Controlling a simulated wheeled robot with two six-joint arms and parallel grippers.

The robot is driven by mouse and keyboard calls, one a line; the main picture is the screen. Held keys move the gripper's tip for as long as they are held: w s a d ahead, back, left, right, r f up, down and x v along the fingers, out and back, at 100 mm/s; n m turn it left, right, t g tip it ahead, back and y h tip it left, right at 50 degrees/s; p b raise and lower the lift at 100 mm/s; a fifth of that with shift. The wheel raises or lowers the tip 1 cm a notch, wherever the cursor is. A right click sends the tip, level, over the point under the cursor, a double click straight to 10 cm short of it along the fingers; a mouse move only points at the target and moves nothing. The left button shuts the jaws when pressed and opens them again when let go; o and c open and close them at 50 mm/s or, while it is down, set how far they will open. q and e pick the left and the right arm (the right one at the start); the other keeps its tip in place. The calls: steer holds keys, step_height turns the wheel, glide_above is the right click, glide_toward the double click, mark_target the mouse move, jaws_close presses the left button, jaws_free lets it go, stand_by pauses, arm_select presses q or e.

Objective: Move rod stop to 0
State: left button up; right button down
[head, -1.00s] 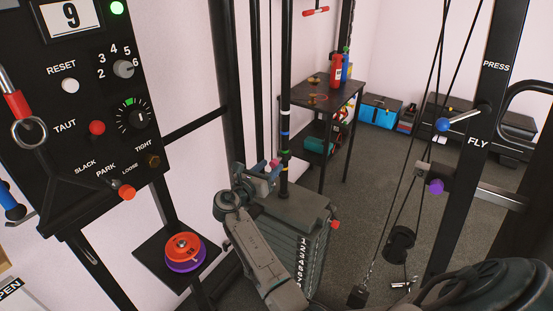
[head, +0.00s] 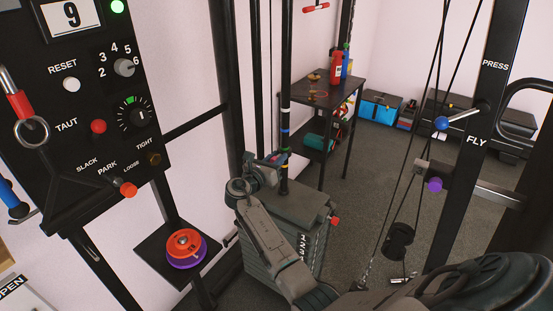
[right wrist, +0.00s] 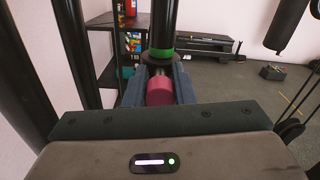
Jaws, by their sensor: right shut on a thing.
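The upright dark rod (head: 284,95) with white, blue and green bands rises from the weight stack (head: 308,208). In the right wrist view, a dark collar (right wrist: 159,60) sits on the rod just below a green band (right wrist: 160,51), with a pink knob (right wrist: 159,91) in front of it; these look like the rod stop. My right gripper (head: 275,161) is shut on the pink knob, with one blue-grey finger on each side in the wrist view (right wrist: 159,86). In the head view the gripper mostly hides the knob. My left gripper is not in view.
A black control panel (head: 108,165) with a display reading 9 stands at the left. Red and purple discs (head: 185,247) lie on a small shelf below it. Cables and a black upright (head: 473,155) are at the right. A dark shelf table (head: 335,92) stands behind.

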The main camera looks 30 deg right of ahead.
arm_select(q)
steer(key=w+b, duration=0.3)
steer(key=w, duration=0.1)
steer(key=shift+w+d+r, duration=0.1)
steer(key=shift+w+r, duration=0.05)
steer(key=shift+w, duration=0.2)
arm_select(e)
step_height(320, 180, down, 8)
steer(key=shift+r, duration=0.25)
steer(key=c, duration=1.2)
jaws_free()
